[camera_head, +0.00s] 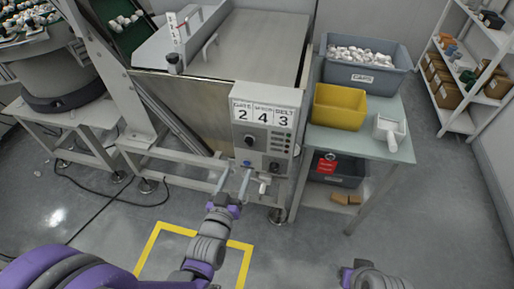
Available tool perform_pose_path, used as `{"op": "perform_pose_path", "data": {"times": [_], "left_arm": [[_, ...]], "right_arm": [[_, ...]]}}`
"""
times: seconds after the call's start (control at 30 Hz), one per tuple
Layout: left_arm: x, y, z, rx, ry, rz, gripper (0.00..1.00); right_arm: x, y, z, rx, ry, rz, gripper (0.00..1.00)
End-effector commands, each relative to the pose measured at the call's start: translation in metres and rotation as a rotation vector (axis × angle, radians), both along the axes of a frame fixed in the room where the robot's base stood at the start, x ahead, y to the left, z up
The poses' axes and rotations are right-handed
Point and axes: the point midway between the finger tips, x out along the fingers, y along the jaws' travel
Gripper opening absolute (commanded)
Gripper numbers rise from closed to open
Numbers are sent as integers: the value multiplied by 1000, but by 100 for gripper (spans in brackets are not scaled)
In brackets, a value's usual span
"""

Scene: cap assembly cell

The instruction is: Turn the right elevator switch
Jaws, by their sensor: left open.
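A grey control box (265,128) stands at the front of the large metal machine and shows the digits 2, 4 and 3. A dark knob (249,140) sits at its left below the digits, and another small dark knob (274,167) sits lower right. A small blue button (247,162) is at lower left. I cannot read which one is the right elevator switch. My left gripper (234,178) is open and empty, its two fingers pointing up at the box's lower edge, just below the blue button. Contact cannot be judged. Only part of my right arm shows at the bottom right.
A side table (390,148) right of the box holds a grey bin of caps (366,66), a yellow bin (338,108) and a white scoop (389,131). Shelves (475,60) stand at far right. Yellow tape (152,246) marks the floor. The right floor is clear.

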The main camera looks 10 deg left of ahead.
Motion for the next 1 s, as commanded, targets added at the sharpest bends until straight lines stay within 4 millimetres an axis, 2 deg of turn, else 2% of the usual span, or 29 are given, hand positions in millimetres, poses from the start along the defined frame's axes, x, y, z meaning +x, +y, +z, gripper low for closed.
{"op": "perform_pose_path", "data": {"times": [0.07,0.27,0.7,0.83,1.0], "left_arm": [[0,1,-7,-11,-46,9,67],[10,2,-3,-17,-79,16,67],[88,-1,-4,-15,-76,15,67],[101,-2,-4,-17,-75,15,67],[108,-2,-4,-17,-75,15,67]], "right_arm": [[0,0,-10,0,4,0,74],[0,0,-10,0,4,0,74],[0,0,-6,0,2,0,74],[0,0,-6,0,2,0,74],[0,0,-6,0,2,0,74]]}}
